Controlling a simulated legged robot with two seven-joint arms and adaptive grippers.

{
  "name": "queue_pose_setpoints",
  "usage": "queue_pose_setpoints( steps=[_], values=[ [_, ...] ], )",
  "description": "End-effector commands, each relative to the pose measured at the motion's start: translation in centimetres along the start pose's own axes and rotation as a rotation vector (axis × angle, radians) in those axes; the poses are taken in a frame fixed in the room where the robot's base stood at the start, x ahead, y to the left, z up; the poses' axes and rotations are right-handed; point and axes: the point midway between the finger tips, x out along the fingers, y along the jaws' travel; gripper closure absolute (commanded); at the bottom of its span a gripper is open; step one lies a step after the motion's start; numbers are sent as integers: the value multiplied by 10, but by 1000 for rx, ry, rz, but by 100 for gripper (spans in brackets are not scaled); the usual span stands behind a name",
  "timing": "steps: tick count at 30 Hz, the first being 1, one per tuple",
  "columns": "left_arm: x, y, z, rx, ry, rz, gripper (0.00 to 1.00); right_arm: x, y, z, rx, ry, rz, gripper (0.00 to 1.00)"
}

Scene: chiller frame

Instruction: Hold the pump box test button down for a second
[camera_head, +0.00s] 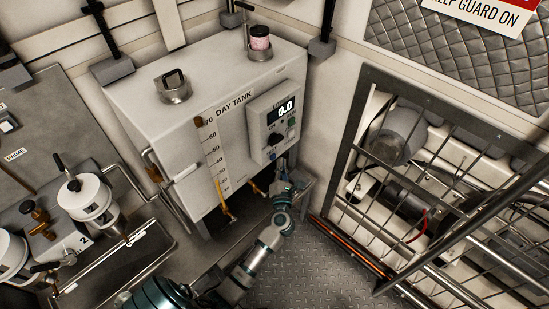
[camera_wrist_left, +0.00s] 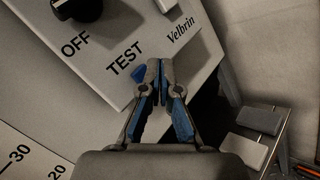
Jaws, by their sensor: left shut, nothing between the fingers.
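The pump box (camera_head: 266,107) is a light grey box on the front of the day tank, with a display reading 0.0. Its blue test button (camera_head: 272,157) sits low on the face. In the left wrist view, the blue button (camera_wrist_left: 138,73) shows beside the TEST label, partly hidden by my fingertips. My left gripper (camera_wrist_left: 160,66) is shut and empty, its tips over the lower edge of the panel, just right of the button. Contact cannot be told. In the head view the left gripper (camera_head: 288,187) is below the box. My right gripper is not in view.
A black knob (camera_wrist_left: 78,8) is above the OFF label. The day tank (camera_head: 182,134) carries a level scale and yellow-handled valves. A barred guard (camera_head: 351,130) stands to the right; white filter housings (camera_head: 85,196) are at left. Checkered floor (camera_head: 325,255) is clear between.

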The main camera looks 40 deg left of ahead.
Motion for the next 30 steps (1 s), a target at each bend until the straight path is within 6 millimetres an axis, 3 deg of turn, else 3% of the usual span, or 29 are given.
queue_pose_setpoints(
  steps=[30],
  values=[
    [8,8,-5,0,0,0,100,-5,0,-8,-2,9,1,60]
  ],
)
